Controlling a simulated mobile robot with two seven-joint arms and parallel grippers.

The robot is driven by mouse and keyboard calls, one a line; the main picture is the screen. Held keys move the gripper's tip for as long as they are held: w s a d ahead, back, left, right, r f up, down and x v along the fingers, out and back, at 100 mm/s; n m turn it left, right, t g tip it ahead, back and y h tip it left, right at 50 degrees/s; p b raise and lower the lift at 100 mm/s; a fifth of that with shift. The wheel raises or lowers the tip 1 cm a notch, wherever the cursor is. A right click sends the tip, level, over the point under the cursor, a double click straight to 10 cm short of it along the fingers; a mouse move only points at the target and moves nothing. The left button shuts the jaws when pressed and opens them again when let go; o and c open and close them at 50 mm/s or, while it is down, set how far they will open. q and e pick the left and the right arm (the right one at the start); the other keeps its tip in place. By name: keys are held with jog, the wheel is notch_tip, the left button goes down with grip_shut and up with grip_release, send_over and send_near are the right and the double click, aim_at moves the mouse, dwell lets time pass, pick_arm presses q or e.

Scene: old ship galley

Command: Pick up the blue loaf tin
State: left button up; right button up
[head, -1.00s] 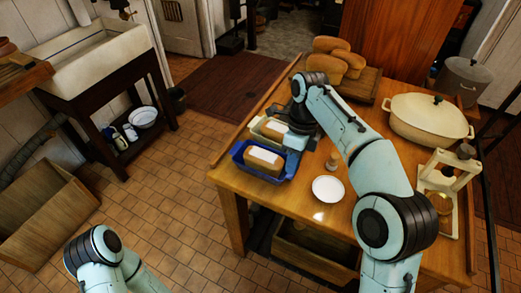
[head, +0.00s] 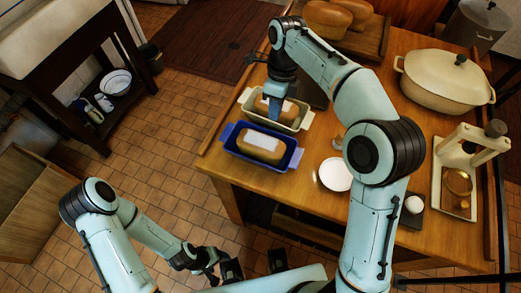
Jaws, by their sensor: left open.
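The blue loaf tin (head: 234,148) stands upright on the wooden table near its left edge. It holds a brown loaf (head: 257,149) with a white patch on top. A cream loaf tin (head: 297,121) with another loaf stands just behind it. My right gripper (head: 274,112) reaches down over the cream tin, at its loaf; its fingertips are partly hidden, so I cannot tell whether it touches or grips anything. My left gripper (head: 252,265) is open and empty at the bottom of the view, in front of and below the blue tin, apart from it.
A white saucer (head: 335,174) sits right of the blue tin. A cream pot (head: 446,80), a white stand (head: 462,160) and an egg (head: 414,204) are further right. Loaves on a board (head: 372,40) are at the back. Tiled floor (head: 180,170) lies open to the left.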

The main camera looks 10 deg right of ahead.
aim_at(272, 132)
jog(key=f, duration=0.2)
jog(key=f+b, duration=0.1)
jog(key=f, duration=0.4)
jog(key=shift+s+a+f, duration=0.15)
jog(key=shift+s+a, duration=0.15)
jog(key=shift+s, duration=0.1)
grip_shut()
dwell(1.2)
